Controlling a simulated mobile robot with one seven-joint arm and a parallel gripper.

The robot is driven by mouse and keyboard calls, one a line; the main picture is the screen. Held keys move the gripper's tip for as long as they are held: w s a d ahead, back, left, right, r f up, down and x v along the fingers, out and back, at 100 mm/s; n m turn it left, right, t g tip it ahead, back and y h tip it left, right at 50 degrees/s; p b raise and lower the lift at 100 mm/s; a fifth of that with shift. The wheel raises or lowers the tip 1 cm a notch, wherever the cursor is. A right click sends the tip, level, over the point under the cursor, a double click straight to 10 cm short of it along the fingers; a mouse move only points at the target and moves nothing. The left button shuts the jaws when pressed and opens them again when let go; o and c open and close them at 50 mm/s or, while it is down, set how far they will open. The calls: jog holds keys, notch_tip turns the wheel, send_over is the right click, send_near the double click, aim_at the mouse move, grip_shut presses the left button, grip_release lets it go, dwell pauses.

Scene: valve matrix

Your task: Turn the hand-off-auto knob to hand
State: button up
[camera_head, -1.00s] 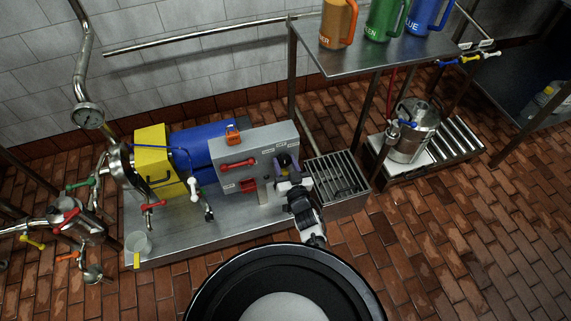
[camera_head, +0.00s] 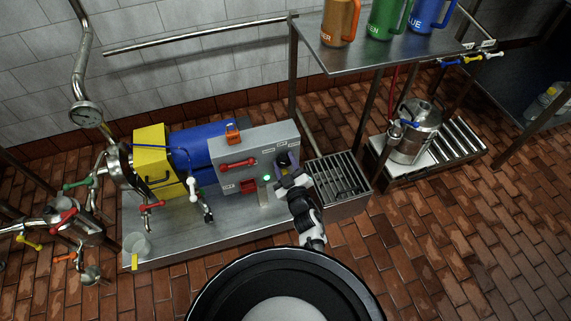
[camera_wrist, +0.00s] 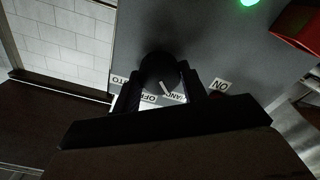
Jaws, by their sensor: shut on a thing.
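The hand-off-auto knob (camera_wrist: 158,70) is black and round, on the grey control panel (camera_wrist: 215,45). Its white pointer line slants towards the HAND label (camera_wrist: 176,98), beside the OFF label (camera_wrist: 150,99); the AUTO label (camera_wrist: 123,79) is partly covered. My gripper (camera_wrist: 161,92) has one finger on each side of the knob and is shut on it. In the head view my gripper (camera_head: 287,170) is at the right part of the grey panel (camera_head: 232,155). A green lamp (camera_head: 266,178) on the panel is lit; it also shows in the wrist view (camera_wrist: 249,2).
A red handle (camera_head: 238,163) and a red part (camera_head: 249,186) are on the panel left of my gripper. A steel shelf (camera_head: 345,62) with jugs stands above right.

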jog(key=shift+n, duration=0.4)
jog(key=o, duration=1)
jog(key=shift+c, duration=0.2)
